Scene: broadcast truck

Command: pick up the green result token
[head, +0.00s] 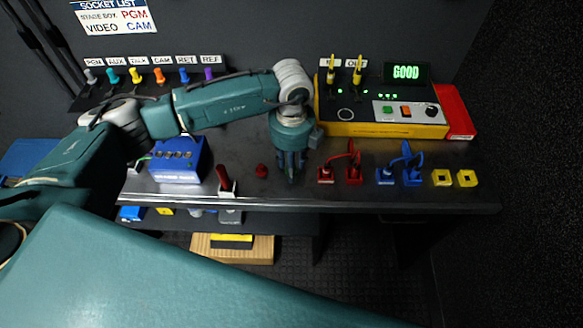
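My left gripper (291,174) points down at the table top, just right of a small red round piece (262,171). Its dark fingers look near or at the table surface, and I cannot tell whether they are open or shut. I cannot make out a green token clearly; the spot between and behind the fingers is hidden. My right gripper is not in view.
A yellow tester (380,129) with a green "GOOD" display (405,73) stands at the back right. A blue box (179,160), a red-handled switch (226,181), red plugs (340,172), blue plugs (400,173) and yellow blocks (454,178) line the table (468,205).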

